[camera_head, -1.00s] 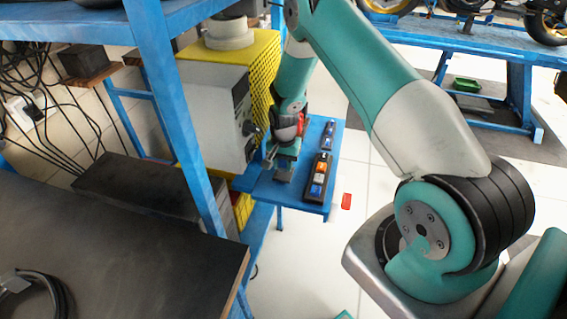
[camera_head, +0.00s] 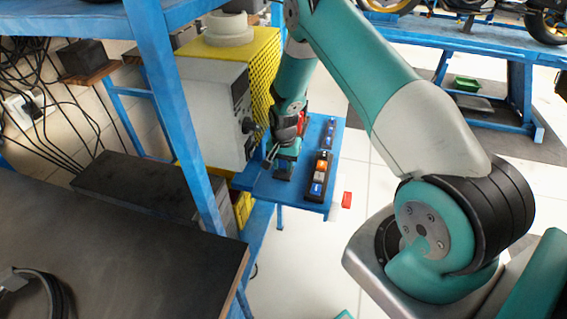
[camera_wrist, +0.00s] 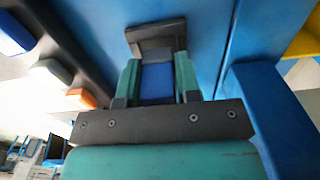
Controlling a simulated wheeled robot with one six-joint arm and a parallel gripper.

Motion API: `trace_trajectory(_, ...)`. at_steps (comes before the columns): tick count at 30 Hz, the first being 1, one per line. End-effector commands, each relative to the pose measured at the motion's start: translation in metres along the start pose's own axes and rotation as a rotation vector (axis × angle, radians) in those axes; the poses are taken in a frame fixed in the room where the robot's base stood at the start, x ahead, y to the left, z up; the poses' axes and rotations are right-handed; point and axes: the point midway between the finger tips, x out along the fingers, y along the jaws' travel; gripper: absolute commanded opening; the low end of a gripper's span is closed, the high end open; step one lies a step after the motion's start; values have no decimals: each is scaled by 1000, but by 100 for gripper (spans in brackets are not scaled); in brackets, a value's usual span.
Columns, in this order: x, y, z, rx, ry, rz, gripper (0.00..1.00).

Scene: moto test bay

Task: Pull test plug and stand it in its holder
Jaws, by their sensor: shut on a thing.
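My gripper (camera_head: 285,155) is over the small blue table in the head view. In the wrist view its two teal fingers (camera_wrist: 157,85) are shut on a blue plug (camera_wrist: 156,80), one on each side. A dark grey block (camera_wrist: 154,36), which looks like the holder, lies just beyond the fingertips; it also shows in the head view (camera_head: 283,174). The plug's far end meets or overlaps this block, and I cannot tell how deep it sits. In the head view a little blue shows between the gripper and the block.
A black strip (camera_head: 313,197) with orange, white and blue pieces lies right of the gripper on the blue table (camera_head: 262,185). A second strip (camera_head: 328,134) lies behind it. A grey machine (camera_head: 212,105) stands close at left. A red piece (camera_head: 347,200) is on the floor.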

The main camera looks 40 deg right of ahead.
Motion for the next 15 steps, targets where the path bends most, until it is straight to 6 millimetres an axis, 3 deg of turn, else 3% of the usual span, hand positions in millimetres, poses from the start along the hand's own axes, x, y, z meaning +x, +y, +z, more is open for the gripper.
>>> trace_trajectory(15,8,0,0,0,0,0,0)
